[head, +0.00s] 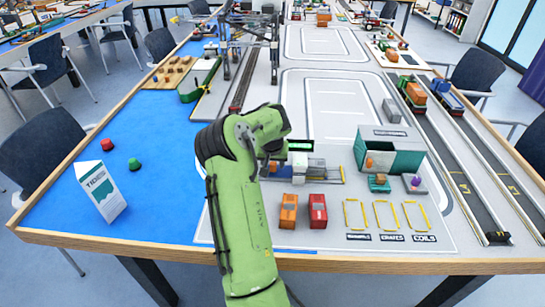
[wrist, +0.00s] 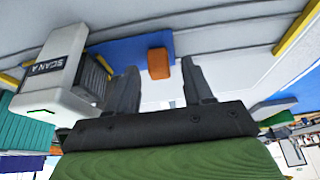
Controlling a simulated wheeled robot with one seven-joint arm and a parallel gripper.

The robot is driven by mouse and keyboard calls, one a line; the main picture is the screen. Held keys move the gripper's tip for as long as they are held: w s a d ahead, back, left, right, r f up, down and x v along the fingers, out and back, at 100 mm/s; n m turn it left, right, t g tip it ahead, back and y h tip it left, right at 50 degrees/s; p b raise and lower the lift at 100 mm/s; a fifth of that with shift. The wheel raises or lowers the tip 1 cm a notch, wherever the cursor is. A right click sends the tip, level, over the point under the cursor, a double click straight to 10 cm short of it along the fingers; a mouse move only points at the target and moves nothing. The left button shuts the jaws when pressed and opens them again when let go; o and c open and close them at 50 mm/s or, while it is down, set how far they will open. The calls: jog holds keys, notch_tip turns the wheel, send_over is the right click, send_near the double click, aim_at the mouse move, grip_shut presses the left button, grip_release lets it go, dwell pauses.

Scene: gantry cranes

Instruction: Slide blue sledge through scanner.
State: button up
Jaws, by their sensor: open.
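The scanner (head: 300,165) is a small white and grey housing just right of my gripper in the head view. In the wrist view the scanner (wrist: 55,75), marked SCAN A, stands at the left with a dark slatted opening. The blue sledge (head: 283,171) shows as a small blue patch left of the scanner. In the wrist view the blue sledge (wrist: 138,54) is a flat blue plate with an orange block (wrist: 159,63) at its edge. My gripper (wrist: 160,85) is open and empty, its fingers apart, facing the sledge. My arm partly hides the gripper in the head view.
Yellow rails (wrist: 298,28) edge the pale track. A teal container (head: 405,156) stands to the right; a milk-like carton (head: 100,191) stands on the blue area at left.

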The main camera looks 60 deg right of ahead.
jog(key=p+v, duration=0.3)
jog(key=v, duration=1.2)
jog(key=shift+p, duration=0.35)
jog(key=shift+a+r, duration=0.15)
